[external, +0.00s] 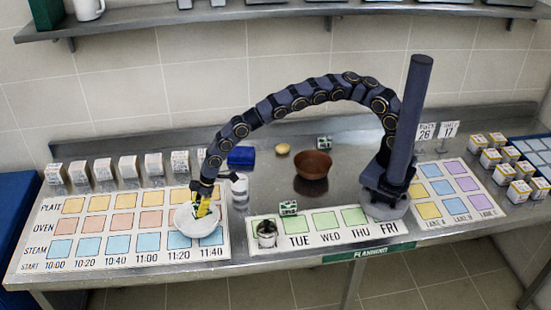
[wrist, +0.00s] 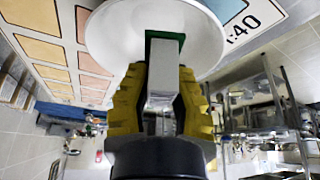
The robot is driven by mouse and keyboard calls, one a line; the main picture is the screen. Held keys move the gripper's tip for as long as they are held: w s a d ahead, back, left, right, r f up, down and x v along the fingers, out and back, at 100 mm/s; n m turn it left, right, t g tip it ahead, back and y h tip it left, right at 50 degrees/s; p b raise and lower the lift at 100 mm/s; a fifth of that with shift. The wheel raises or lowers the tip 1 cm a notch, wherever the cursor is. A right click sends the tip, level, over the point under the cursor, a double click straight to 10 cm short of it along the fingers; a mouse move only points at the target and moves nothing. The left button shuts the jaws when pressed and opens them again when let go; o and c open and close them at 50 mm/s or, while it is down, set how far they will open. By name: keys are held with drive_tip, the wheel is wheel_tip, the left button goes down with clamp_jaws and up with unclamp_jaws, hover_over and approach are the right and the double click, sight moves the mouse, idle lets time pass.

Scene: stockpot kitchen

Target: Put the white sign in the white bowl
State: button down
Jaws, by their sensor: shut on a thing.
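The white bowl (external: 190,222) stands on the timetable board at the left. My gripper (external: 204,206), with yellow fingers, points down into it. In the wrist view the bowl (wrist: 110,35) surrounds the fingertips. My gripper (wrist: 163,85) is shut on a pale grey-white piece with green behind it, which I take to be the white sign (wrist: 163,85).
A brown bowl (external: 313,165), a blue box (external: 241,156) and a white cylinder (external: 239,188) stand behind. A metal pot (external: 266,233) and a green-and-white block (external: 288,208) are to the right. Two upright number signs (external: 437,131) stand at far right.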

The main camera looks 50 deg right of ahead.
sight(197, 228)
drive_tip(key=shift+w+a+f, duration=0.3)
drive_tip(key=shift+a+f, duration=0.25)
drive_tip(key=shift+f, duration=0.05)
drive_tip(key=shift+w+a+f, duration=0.15)
drive_tip(key=shift+w+f, duration=0.1)
drive_tip(key=shift+f, duration=1.7)
drive_tip(key=shift+f, duration=0.1)
drive_tip(key=c, duration=1.1)
unclamp_jaws()
